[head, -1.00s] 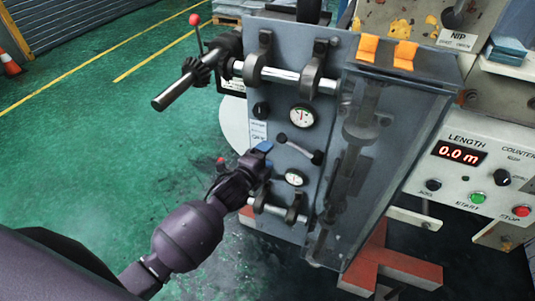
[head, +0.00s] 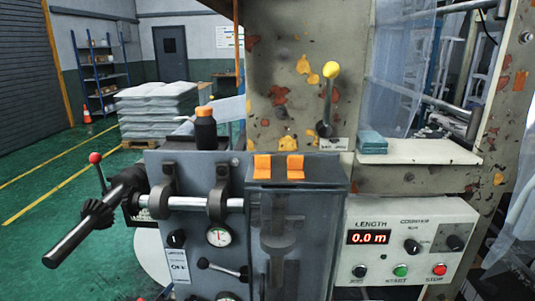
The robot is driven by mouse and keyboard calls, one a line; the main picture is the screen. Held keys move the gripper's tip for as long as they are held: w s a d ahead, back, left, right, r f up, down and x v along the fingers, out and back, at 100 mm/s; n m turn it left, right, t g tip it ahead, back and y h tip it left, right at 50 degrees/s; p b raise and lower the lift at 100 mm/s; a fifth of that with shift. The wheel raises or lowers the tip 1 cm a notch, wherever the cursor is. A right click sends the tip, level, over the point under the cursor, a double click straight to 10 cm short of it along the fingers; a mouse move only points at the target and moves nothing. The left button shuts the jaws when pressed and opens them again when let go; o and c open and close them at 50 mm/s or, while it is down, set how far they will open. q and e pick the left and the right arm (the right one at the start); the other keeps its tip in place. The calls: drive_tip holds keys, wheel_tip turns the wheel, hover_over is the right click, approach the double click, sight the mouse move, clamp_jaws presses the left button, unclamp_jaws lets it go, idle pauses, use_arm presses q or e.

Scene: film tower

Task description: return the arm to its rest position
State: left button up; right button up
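Neither of my grippers nor either arm shows in the head view now, so where they are and whether they are open or shut cannot be seen. The grey machine panel (head: 197,262) stands in front of me, with its lower part cut off by the picture's bottom edge. A steel roller shaft (head: 190,203) runs across its upper part. A dark bar (head: 75,237) sticks out at the left, beside a lever with a red knob (head: 95,158).
A control box (head: 410,237) reading 0.0 m stands at the right. A yellow-knobbed lever (head: 330,70) rises behind the panel. A black bottle with an orange cap (head: 205,130) stands on top of the panel. Green floor (head: 50,190) is open at the left.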

use_arm(q)
drive_tip(key=s+a+f+n+g+y, duration=0.1)
drive_tip(key=s+f, duration=0.3)
drive_tip(key=s, duration=0.4)
drive_tip(key=s+a+f+n+g+y, duration=0.1)
drive_tip(key=s+a+f+n+g, duration=0.1)
drive_tip(key=s, duration=0.6)
drive_tip(key=s+a+f+n+g, duration=0.1)
drive_tip(key=s+a+f+n, duration=0.2)
drive_tip(key=s+f+n, duration=0.2)
drive_tip(key=s, duration=0.3)
drive_tip(key=shift+f+y, duration=0.35)
drive_tip(key=shift+y, duration=0.05)
use_arm(e)
drive_tip(key=shift+s+f, duration=0.1)
drive_tip(key=shift+s, duration=0.1)
drive_tip(key=shift+w, duration=0.15)
drive_tip(key=shift+w+a+r, duration=0.1)
drive_tip(key=shift+w+r, duration=0.3)
drive_tip(key=shift+s+f, duration=0.1)
drive_tip(key=shift+s, duration=0.05)
drive_tip(key=shift+s+f, duration=0.3)
drive_tip(key=shift+s, duration=0.1)
drive_tip(key=shift+w+r, duration=0.1)
drive_tip(key=shift+w, duration=0.1)
drive_tip(key=shift+w+r, duration=0.25)
drive_tip(key=shift+w, duration=0.1)
